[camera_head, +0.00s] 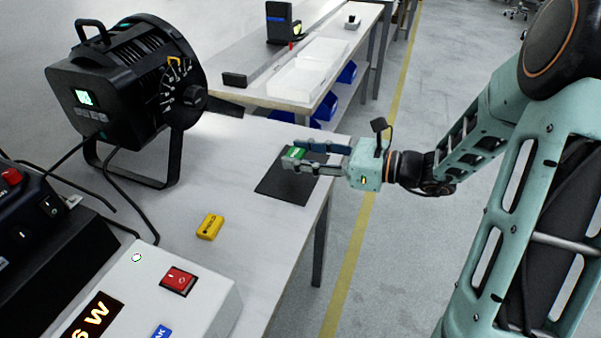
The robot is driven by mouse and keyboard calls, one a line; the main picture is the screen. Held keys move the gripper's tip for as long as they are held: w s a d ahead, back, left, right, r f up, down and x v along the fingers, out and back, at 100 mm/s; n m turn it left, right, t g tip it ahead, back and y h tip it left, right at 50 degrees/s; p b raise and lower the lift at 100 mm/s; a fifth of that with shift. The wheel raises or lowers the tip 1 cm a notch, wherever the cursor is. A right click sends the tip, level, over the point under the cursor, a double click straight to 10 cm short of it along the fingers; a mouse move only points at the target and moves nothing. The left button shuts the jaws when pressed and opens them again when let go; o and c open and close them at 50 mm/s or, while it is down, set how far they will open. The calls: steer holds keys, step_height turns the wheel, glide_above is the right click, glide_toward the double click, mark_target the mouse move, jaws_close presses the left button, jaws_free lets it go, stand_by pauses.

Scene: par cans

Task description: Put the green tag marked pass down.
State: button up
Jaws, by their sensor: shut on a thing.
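The green tag (295,153) is between the fingertips of my gripper (297,157), which is shut on it. Its lettering is too small to read with certainty. The gripper reaches in from the right, over a dark square mat (277,187) near the table's right edge. I cannot tell whether the tag touches the mat or is held just above it. A yellow tag (210,226) with dark markings lies on the table (252,243), left of and nearer than the mat.
A black par can (130,85) on a bracket stands at the left. A grey box (150,295) with a red switch (178,280) and a lit display is at the front. A second bench (325,55) with white trays stands behind. Cables run along the left side.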

mark_target(301, 174)
steer(key=shift+w+a+f, duration=0.15)
steer(key=shift+w+f, duration=0.5)
steer(key=shift+f, duration=0.15)
steer(key=shift+w+f+b, duration=0.15)
steer(key=shift+f+b, duration=0.6)
steer(key=shift+f, duration=0.9)
steer(key=shift+f, duration=0.1)
steer(key=o, duration=0.9)
steer(key=shift+o, duration=0.2)
